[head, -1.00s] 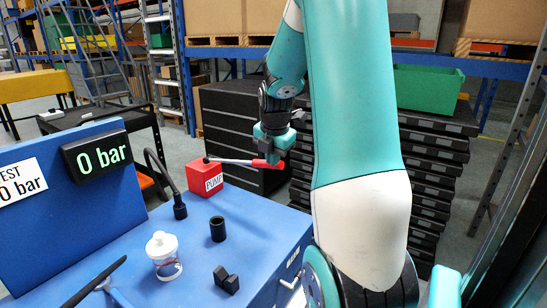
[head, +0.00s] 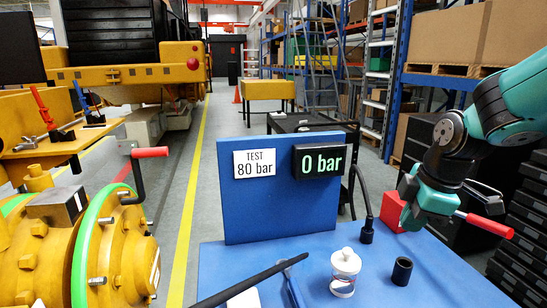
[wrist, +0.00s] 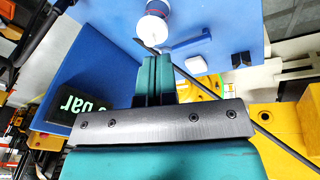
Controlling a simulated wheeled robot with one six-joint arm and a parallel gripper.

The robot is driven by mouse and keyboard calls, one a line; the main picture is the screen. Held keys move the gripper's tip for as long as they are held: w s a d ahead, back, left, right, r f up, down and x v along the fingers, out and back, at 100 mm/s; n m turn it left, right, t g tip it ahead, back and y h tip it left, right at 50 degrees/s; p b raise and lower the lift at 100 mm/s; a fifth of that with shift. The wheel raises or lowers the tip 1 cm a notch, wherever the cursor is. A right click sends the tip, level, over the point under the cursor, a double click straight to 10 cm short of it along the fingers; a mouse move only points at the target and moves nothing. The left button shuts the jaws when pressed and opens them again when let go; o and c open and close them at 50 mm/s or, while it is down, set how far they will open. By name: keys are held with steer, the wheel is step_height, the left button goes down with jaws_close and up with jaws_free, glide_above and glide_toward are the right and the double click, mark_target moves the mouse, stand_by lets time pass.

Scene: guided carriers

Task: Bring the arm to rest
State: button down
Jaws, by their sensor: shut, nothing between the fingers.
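My gripper (head: 412,218) is in the right part of the head view, at the end of my bent arm. In the wrist view its two teal fingers (wrist: 153,78) are together with nothing between them. In the head view it overlaps the red pump box (head: 391,206) and its lever with a red handle (head: 484,225). Part of the pump is hidden behind it, and I cannot tell how far apart they are. The display (head: 319,162) on the blue panel reads 0 bar, beside a sign (head: 255,164) reading TEST 80 bar.
The blue bench (head: 225,268) holds a white tub (head: 345,270), a black cup (head: 402,270) and a black hose (head: 366,225). A long black bar (head: 250,283) crosses the front. Yellow machinery (head: 60,245) with a red-handled crank (head: 148,152) stands at the left, beside open floor.

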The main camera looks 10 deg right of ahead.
steer(key=s+a+r+m+g+y, duration=0.1)
steer(key=s+a+m, duration=0.2)
steer(key=s+a, duration=0.4)
steer(key=s+a+r+m+g+y, duration=0.1)
steer(key=s+a+m+y, duration=0.1)
steer(key=s+a, duration=0.6)
steer(key=a+m, duration=0.1)
steer(key=a, duration=0.4)
steer(key=shift+s+g, duration=0.25)
steer(key=shift+g, duration=0.15)
